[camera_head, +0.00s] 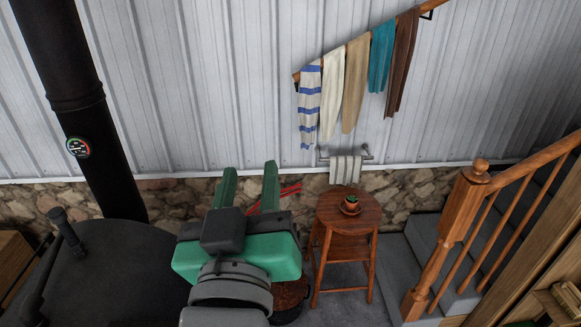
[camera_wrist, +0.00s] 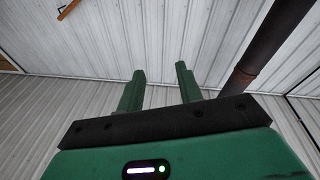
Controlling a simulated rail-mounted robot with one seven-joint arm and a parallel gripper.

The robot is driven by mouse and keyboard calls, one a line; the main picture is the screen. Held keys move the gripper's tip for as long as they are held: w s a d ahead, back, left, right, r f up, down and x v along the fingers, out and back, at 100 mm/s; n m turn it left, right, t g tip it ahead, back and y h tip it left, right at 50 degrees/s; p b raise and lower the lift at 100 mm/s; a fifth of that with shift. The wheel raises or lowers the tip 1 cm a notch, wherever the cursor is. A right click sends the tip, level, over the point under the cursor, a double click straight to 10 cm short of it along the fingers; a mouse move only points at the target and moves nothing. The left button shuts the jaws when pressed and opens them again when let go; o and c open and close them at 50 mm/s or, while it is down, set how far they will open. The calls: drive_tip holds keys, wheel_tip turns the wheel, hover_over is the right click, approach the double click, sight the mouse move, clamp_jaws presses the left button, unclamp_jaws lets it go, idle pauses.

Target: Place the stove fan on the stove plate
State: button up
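My gripper (camera_head: 250,170) is open, with its two green fingers apart and nothing between them. The wrist view also shows the empty gripper (camera_wrist: 160,70), pointing up toward the metal wall and ceiling. The black barrel stove (camera_head: 130,270) is at the lower left of the head view, to the left of my gripper. Its dark top is partly in view, and I cannot make out a separate stove plate on it. I cannot clearly identify the stove fan in either view. A dark upright part with a knob (camera_head: 66,231) stands at the stove's left side.
A black stovepipe (camera_head: 95,130) with a round gauge (camera_head: 78,147) rises at the left. A wooden stool (camera_head: 348,210) holding a small potted plant (camera_head: 351,201) stands right of my gripper. A stair railing (camera_head: 463,215) is further right. Clothes (camera_head: 357,80) hang on the wall.

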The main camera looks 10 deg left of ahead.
drive_tip(key=s+d+r+m+t+h, duration=0.4)
drive_tip(key=s+d+r, duration=0.3)
drive_tip(key=d, duration=0.5)
drive_tip(key=shift+s+d+r+m+t, duration=0.2)
drive_tip(key=shift+s+r+m+t, duration=0.3)
drive_tip(key=shift+r+m, duration=0.4)
